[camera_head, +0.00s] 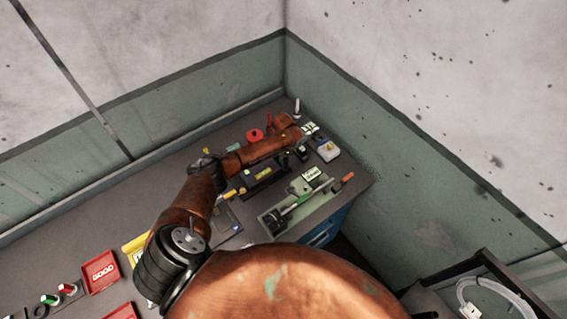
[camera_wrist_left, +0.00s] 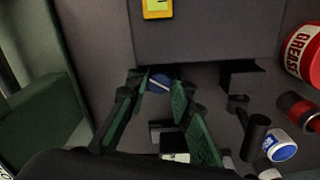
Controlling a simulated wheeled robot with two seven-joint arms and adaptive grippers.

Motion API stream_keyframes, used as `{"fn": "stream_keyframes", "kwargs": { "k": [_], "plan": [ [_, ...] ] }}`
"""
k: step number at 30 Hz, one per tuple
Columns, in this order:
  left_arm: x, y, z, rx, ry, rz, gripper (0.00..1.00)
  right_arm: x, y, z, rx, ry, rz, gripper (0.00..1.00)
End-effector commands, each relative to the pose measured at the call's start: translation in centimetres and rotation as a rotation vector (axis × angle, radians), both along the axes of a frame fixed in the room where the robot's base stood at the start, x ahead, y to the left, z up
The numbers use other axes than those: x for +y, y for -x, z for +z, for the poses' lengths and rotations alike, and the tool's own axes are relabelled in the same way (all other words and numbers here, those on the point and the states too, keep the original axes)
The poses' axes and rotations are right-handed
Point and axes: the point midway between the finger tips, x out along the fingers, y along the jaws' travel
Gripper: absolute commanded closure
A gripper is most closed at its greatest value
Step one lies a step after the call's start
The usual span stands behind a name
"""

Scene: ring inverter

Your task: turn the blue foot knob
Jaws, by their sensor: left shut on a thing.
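The blue foot knob (camera_wrist_left: 159,83) shows in the left wrist view as a small round blue knob with a pale bar across it. It sits at the lower edge of a dark grey box (camera_wrist_left: 210,35) with a yellow display (camera_wrist_left: 157,8). My left gripper (camera_wrist_left: 161,87) is shut on the knob, one fingertip on either side. In the head view my orange left arm reaches across the bench, and its gripper (camera_head: 301,153) is small and dark near the far corner. I cannot make out the knob there. My right gripper is not in view.
In the wrist view a red grease can (camera_wrist_left: 303,52) and a blue-and-white capped item (camera_wrist_left: 281,147) stand at the right. In the head view a grey-green tool tray (camera_head: 290,213) lies in front of the gripper. Red trays (camera_head: 100,271) lie at the left, and walls close the corner.

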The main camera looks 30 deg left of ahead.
Motion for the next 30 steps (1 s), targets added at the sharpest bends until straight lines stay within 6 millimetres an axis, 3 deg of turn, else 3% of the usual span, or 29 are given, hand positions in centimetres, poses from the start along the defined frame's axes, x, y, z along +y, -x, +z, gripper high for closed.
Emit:
{"fn": "stream_keyframes", "kwargs": {
  "k": [17, 18, 25, 30],
  "plan": [
    [0.24, -0.12, 0.13, -0.003, -0.004, -0.037, 1.00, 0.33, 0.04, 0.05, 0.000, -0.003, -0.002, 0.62],
    [0.24, -0.14, 0.13, -0.003, -0.004, -0.037, 0.77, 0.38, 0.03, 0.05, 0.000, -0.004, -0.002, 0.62],
    [0.10, -0.11, 0.08, -0.002, -0.002, -0.037, 0.62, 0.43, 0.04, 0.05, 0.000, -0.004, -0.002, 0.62],
    [0.05, -0.09, 0.05, -0.001, -0.001, -0.038, 0.62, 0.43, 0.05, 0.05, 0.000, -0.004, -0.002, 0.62]
  ]
}}
